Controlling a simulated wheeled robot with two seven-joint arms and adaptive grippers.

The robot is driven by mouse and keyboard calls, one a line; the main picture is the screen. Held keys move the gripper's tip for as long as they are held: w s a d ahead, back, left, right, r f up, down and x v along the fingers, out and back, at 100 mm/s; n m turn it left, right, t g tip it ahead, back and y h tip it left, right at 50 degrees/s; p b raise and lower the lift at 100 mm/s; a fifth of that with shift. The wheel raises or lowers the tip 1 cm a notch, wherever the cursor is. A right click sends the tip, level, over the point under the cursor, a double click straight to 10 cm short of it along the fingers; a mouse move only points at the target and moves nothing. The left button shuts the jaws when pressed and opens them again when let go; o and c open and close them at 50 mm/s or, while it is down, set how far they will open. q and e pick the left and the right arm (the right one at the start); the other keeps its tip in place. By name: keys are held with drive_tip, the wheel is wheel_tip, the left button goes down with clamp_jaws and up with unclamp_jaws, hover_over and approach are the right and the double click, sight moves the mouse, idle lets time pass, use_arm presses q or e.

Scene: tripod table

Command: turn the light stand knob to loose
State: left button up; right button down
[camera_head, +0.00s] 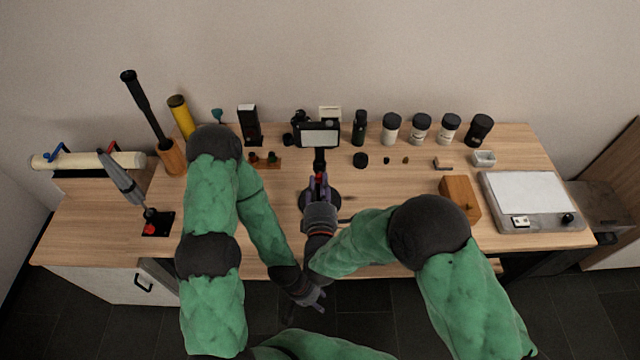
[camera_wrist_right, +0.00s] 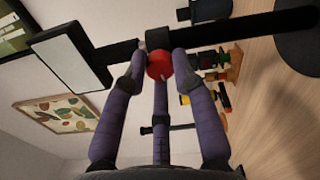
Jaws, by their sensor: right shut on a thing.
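The light stand has a white rectangular lamp panel (camera_head: 320,135) on a black pole, with a round black base (camera_head: 334,200) on the table. In the right wrist view, the panel (camera_wrist_right: 72,62) is at the left, the pole (camera_wrist_right: 235,27) runs across and the base (camera_wrist_right: 298,50) is at the right. The red knob (camera_wrist_right: 159,64) sits on the pole. My right gripper (camera_wrist_right: 157,68) is shut on it, its purple fingers around the knob. It also shows in the head view (camera_head: 319,183), covering most of the knob. My left gripper (camera_head: 314,299) hangs before the table's front edge, apart from the stand; its fingers are unclear.
The wooden table (camera_head: 390,185) holds a black camera (camera_head: 300,125) and several black-and-white jars (camera_head: 391,126) along the back. A wooden block (camera_head: 460,198) and a grey scale-like device (camera_head: 530,200) are at the right. A grey tool on a black stand (camera_head: 157,223) is at the left.

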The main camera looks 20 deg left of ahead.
drive_tip(key=shift+s+f, duration=0.1)
drive_tip(key=shift+f, duration=0.1)
drive_tip(key=c, duration=1.1)
unclamp_jaws()
drive_tip(key=shift+c, duration=0.2)
drive_tip(key=shift+o, duration=0.7)
drive_tip(key=shift+r, duration=0.1)
drive_tip(key=v, duration=1.2)
